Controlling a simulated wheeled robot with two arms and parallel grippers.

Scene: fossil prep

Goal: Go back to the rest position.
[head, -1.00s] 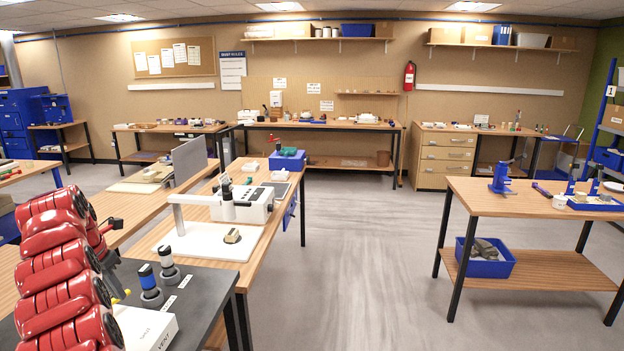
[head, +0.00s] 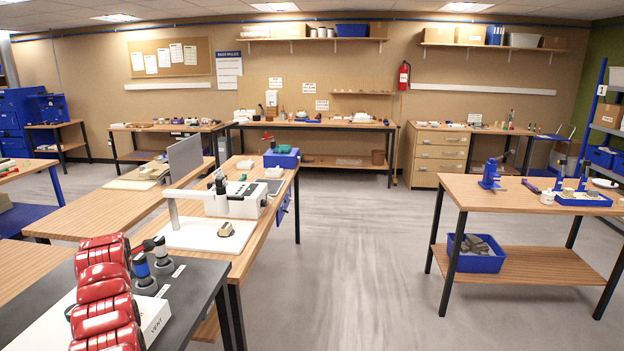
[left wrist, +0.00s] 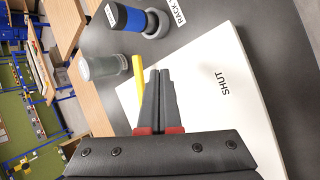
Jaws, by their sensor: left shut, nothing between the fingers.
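My red left arm (head: 103,300) rises from the bottom left of the head view, in front of a black-topped bench (head: 205,290). Its fingertips cannot be made out there. In the left wrist view my left gripper (left wrist: 159,75) is shut and empty, its dark fingers together. It is seen over a white panel marked SHUT (left wrist: 225,115). A yellow part (left wrist: 138,75) lies beside the fingers, and whether they touch is unclear. My right gripper is in neither view.
A white instrument (head: 235,200) and a stone piece (head: 225,229) are on the wooden bench behind. Grey floor (head: 345,260) is open toward the right table (head: 540,200).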

